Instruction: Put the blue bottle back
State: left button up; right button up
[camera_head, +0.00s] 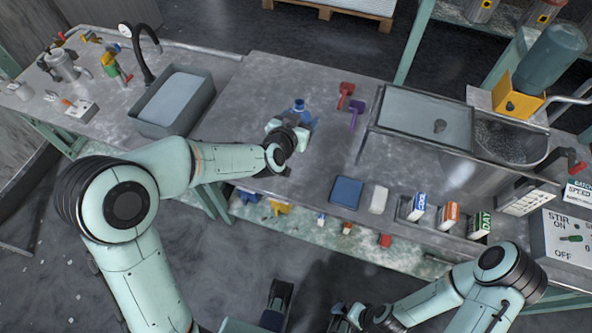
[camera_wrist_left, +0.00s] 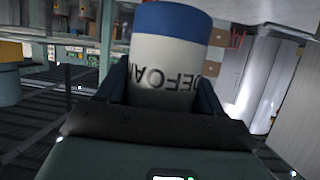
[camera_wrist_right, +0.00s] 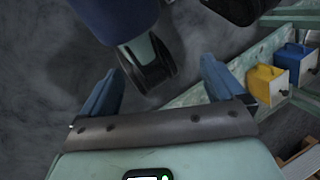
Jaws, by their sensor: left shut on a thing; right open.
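The blue bottle (camera_head: 299,105) is at my left gripper over the middle of the bench, with its blue top showing in the head view. In the left wrist view the bottle (camera_wrist_left: 168,60) is white with a blue end band and upside-down dark lettering that reads in part "DEFOA". My left gripper (camera_head: 296,119) is shut on it, a finger on each side. Whether the bottle touches the bench cannot be told. My right gripper (camera_head: 344,314) is low in front of the bench; in the right wrist view it (camera_wrist_right: 158,92) is open and empty.
A red tool (camera_head: 346,90) and a purple tool (camera_head: 355,112) lie right of the bottle. A grey basin (camera_head: 207,105) stands left.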

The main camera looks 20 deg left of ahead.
aim_at(305, 110)
pick_arm(q)
jog(key=r, duration=0.1)
jog(key=r+b, duration=0.1)
jog(key=r+h+b, duration=0.1)
jog(key=shift+w+d+r+m, duration=0.15)
jog(key=shift+w+d+m, duration=0.2)
jog(key=shift+w+m, duration=0.05)
pick_arm(e)
jog(key=w+d+f+t+h+b, duration=0.1)
jog(key=w+d+f+t+b, duration=0.15)
jog(key=w+f, duration=0.3)
jog(key=w+d+f+t+h+b, duration=0.1)
jog(key=w+d+f+b, duration=0.1)
jog(key=w+f+b, duration=0.3)
pick_arm(q)
notch_tip(305, 110, down, 19)
jog(key=shift+d+r+b, duration=0.1)
jog(key=shift+b, duration=0.35)
pick_arm(e)
jog(key=shift+m+g, duration=0.4)
jog(key=shift+g, duration=0.15)
jog(key=f, duration=0.1)
jog(key=s+f, duration=0.2)
jog(key=shift+s+d+f, duration=0.1)
jog(key=shift+d+f, duration=0.1)
jog(key=shift+d, duration=0.1)
